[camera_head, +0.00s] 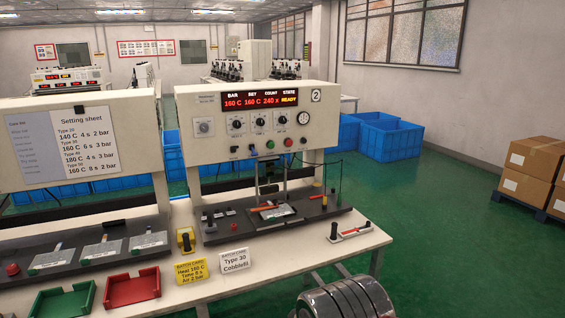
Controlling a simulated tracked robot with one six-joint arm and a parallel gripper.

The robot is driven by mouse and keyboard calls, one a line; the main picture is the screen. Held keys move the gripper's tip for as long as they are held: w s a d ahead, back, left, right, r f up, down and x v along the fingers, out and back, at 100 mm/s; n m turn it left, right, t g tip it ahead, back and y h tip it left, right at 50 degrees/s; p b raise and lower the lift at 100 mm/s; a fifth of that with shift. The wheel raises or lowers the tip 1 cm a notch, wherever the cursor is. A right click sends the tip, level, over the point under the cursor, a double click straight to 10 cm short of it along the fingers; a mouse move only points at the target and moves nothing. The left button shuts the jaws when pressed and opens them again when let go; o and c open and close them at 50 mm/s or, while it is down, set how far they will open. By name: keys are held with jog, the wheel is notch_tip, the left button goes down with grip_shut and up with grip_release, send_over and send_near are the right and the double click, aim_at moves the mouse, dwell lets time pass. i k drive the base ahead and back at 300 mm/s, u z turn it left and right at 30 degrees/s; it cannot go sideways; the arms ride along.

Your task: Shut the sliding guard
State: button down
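The press station marked 2 (258,125) stands on the white bench, its display reading 160 C, 160 C, 240 and READY. Its dark base plate (225,232) carries a small fixture (276,213) with an orange-red bar (265,209) under the press head. Thin upright posts (340,180) stand at the right of the base. I cannot clearly make out the sliding guard or whether it is open. My gripper is not in view; a dark ribbed rounded part, which seems to be mine, shows at the bottom right.
A white piece with a red strip and dark knob (350,232) lies right of the base. Yellow (191,271) and white (235,260) cards stand in front. Green (65,299) and red (132,288) trays sit left.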

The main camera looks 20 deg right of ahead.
aim_at(273, 168)
jog(key=u, duration=0.15)
jog(key=i, duration=1.1)
jog(key=u, duration=0.5)
